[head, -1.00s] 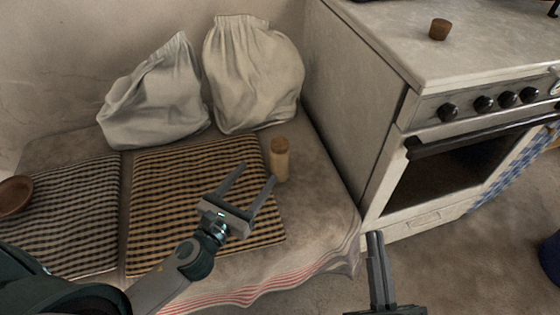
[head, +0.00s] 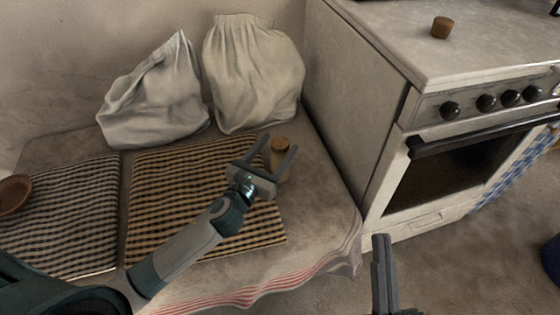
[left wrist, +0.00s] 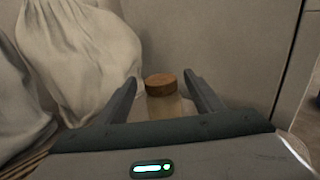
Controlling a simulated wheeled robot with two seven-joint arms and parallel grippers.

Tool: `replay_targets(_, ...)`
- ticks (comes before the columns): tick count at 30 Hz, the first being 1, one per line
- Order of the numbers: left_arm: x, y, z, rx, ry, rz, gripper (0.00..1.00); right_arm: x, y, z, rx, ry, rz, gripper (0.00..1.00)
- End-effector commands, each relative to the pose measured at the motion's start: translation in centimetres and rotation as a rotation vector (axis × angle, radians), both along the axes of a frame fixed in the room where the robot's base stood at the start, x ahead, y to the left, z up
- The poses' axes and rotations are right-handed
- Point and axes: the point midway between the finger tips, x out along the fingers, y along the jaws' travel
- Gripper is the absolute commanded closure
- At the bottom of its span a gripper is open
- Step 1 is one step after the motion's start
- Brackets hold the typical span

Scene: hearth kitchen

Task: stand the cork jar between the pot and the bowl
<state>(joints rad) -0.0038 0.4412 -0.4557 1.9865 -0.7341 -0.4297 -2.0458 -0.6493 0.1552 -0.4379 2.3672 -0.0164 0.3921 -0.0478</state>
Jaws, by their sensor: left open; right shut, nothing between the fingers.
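The cork jar (head: 281,145), a pale jar with a brown cork lid, stands upright on the bench beside the orange checked cushion. In the left wrist view the jar (left wrist: 161,84) shows between the two fingers, its lower part hidden by the gripper body. My left gripper (head: 279,147) is open, its fingers on either side of the jar in the picture; I cannot tell whether they touch it. My right gripper (head: 381,246) is shut and empty, low in front of the stove. A brown bowl (head: 14,194) sits at the left edge on the grey checked cushion. I cannot identify the pot.
Two cloth sacks (head: 155,95) lean on the wall behind the cushions. The white stove (head: 480,60) stands right of the bench, with a small brown cork-like piece (head: 442,27) on its top. Bare bench cloth (head: 325,190) lies right of the jar.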

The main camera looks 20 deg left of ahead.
Motion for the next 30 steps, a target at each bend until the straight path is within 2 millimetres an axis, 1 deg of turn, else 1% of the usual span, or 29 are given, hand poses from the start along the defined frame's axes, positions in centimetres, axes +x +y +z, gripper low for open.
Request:
replay_targets(3,0.7,-0.2,0.0,0.0,-0.001,0.0,0.39,-0.2,0.0,0.2,0.005,-0.015,-0.001,1.0)
replay_targets(14,0.8,-0.2,0.0,0.0,0.0,0.0,0.39,-0.2,-0.1,0.3,0.006,-0.019,-0.002,1.0)
replay_targets(17,1.2,-0.2,0.0,-0.001,-0.001,0.0,0.39,-0.2,-0.1,0.2,0.007,-0.024,-0.003,1.0)
replay_targets(23,3.3,-0.7,-0.1,-0.003,-0.003,0.001,0.39,-0.2,-0.6,0.6,0.02,-0.066,-0.01,1.0)
replay_targets(27,4.9,-1.0,-0.1,-0.001,-0.002,0.001,0.39,0.2,-1.3,2.3,0.035,-0.145,-0.024,1.0)
replay_targets(30,5.6,-1.2,-0.1,0.0,-0.001,0.001,0.39,0.5,-1.8,3.2,0.043,-0.182,-0.035,1.0)
